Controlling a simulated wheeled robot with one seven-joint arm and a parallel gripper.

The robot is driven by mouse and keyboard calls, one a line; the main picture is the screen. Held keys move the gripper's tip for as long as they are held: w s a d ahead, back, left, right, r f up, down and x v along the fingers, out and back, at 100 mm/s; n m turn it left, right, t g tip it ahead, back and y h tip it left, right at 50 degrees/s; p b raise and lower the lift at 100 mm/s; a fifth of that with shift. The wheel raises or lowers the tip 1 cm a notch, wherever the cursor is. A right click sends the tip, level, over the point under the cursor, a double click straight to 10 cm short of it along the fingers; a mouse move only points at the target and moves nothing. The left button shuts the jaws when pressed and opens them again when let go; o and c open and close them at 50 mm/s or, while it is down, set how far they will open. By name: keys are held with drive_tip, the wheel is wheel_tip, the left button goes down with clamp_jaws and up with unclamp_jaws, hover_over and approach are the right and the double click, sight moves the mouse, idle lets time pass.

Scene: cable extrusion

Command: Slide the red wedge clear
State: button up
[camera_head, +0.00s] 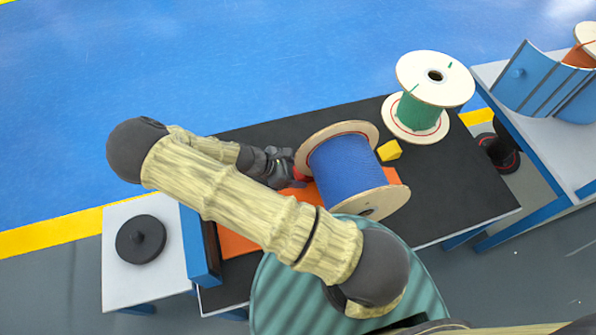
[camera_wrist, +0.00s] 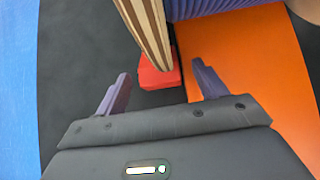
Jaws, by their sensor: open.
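The red wedge (camera_wrist: 158,76) lies on the black table top, against the rim of the blue cable spool (camera_head: 343,165). In the wrist view the striped spool rim stands over part of it. My gripper (camera_wrist: 165,85) is open, its two fingers on either side of the wedge and a little short of it. In the head view the gripper is at the spool's left side, and only a bit of the red wedge (camera_head: 301,174) shows beside it. The spool lies on its side on an orange mat (camera_head: 237,243). A yellow wedge (camera_head: 390,151) sits at the spool's right side.
A green cable spool (camera_head: 418,112) stands upright at the table's back right. A blue upright panel (camera_head: 201,248) borders the table's left end. The black table (camera_head: 463,190) is clear at the right. A cart with blue dividers (camera_head: 545,85) stands beyond it.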

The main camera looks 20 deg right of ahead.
drive_tip(key=shift+d+f, duration=0.1)
drive_tip(key=shift+d, duration=0.15)
drive_tip(key=shift+c, duration=0.4)
drive_tip(key=shift+w, duration=0.1)
drive_tip(key=c, duration=1)
drive_tip(key=shift+w, duration=0.1)
drive_tip(key=shift+a, duration=0.25)
